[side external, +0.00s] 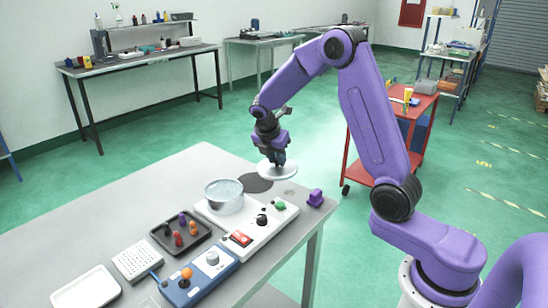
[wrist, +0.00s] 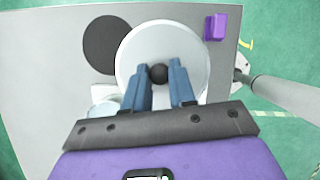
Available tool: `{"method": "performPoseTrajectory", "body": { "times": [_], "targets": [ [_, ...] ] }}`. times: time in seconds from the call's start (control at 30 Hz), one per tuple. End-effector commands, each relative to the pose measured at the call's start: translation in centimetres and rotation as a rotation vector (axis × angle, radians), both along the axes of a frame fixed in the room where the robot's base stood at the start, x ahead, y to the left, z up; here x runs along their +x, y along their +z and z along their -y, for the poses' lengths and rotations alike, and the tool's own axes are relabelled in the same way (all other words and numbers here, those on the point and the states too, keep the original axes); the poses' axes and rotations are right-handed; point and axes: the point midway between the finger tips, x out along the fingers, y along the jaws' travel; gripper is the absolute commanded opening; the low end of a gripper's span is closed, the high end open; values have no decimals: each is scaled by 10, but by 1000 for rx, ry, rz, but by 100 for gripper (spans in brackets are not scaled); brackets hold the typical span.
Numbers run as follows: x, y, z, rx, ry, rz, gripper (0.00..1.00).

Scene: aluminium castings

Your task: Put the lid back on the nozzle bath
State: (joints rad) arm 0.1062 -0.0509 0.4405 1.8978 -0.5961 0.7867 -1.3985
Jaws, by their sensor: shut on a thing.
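My gripper (side external: 279,159) is shut on the dark knob (wrist: 158,73) of the round pale lid (side external: 277,171). The lid is held in the air above the table's far right part, near a dark round mat (side external: 256,184). The nozzle bath (side external: 224,196) is a round, clear-walled pot standing uncovered on the table, to the left of and nearer the camera than the lid. In the wrist view the lid (wrist: 190,50) fills the middle under the fingers. The bath (wrist: 103,108) shows there only in part, at lower left, mostly hidden by lid and gripper.
A white control panel (side external: 257,228) with knobs adjoins the bath. A dark tray (side external: 163,238) with coloured pegs, a blue joystick box (side external: 200,280), a perforated white block (side external: 136,258) and a white tray (side external: 86,289) lie nearer the camera. A purple block (side external: 315,198) sits by the right edge.

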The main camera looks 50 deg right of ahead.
Motion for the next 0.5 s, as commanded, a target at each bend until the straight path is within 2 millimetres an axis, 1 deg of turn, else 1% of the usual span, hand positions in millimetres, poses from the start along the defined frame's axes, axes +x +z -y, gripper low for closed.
{"method": "performPoseTrajectory", "body": {
  "times": [0.17,0.3,0.4,0.5],
  "targets": [
    [29,4,-24,-6,4,5,0],
    [58,7,-53,-9,4,7,0],
    [75,9,-76,-8,4,5,0],
    [88,11,-96,-6,5,5,0]
  ]
}}
